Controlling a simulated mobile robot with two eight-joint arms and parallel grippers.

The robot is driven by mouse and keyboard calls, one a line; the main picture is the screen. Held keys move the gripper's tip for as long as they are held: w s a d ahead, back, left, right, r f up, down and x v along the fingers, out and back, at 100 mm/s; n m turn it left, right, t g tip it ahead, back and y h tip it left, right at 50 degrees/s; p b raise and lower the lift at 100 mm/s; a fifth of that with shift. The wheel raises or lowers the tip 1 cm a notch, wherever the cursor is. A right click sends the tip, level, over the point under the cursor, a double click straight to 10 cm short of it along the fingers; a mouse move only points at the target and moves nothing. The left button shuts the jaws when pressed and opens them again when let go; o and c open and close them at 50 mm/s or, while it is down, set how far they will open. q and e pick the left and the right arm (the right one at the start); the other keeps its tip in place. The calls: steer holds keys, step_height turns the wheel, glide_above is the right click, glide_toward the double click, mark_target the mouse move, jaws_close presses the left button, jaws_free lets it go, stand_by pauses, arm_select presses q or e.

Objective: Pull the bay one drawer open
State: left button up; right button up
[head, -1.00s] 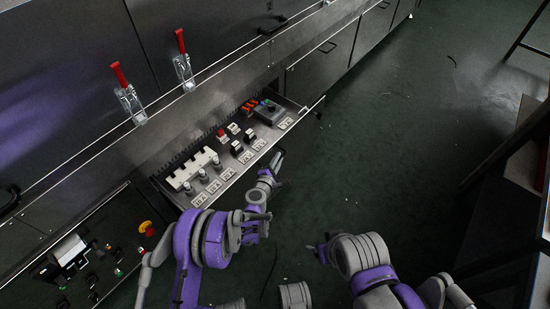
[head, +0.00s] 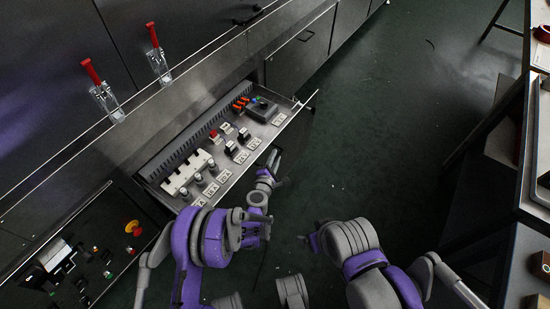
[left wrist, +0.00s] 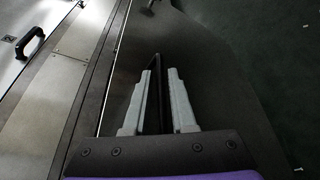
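The bay one drawer (head: 243,185) is pulled out from the grey cabinet and shows rows of switches and blocks inside. My left gripper (head: 273,162) is at the outer side of its front, near the middle. In the left wrist view, the two grey fingers of my left gripper (left wrist: 158,100) stand on either side of a thin dark bar, the drawer handle (left wrist: 155,82), and look closed on it. The dark drawer front (left wrist: 215,95) lies around it. My right gripper (head: 310,241) is low in the head view, away from the drawer, its fingers not clear.
Two red-handled levers (head: 153,35) stand on the cabinet ledge. A dark control panel (head: 95,245) with a red-yellow button is at lower left. A table (head: 540,150) and shelves stand at right. The dark green floor (head: 380,130) between is clear.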

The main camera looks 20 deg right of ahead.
arm_select(q)
steer(key=p+v, duration=0.1)
steer(key=v, duration=1)
steer(key=shift+w, duration=0.1)
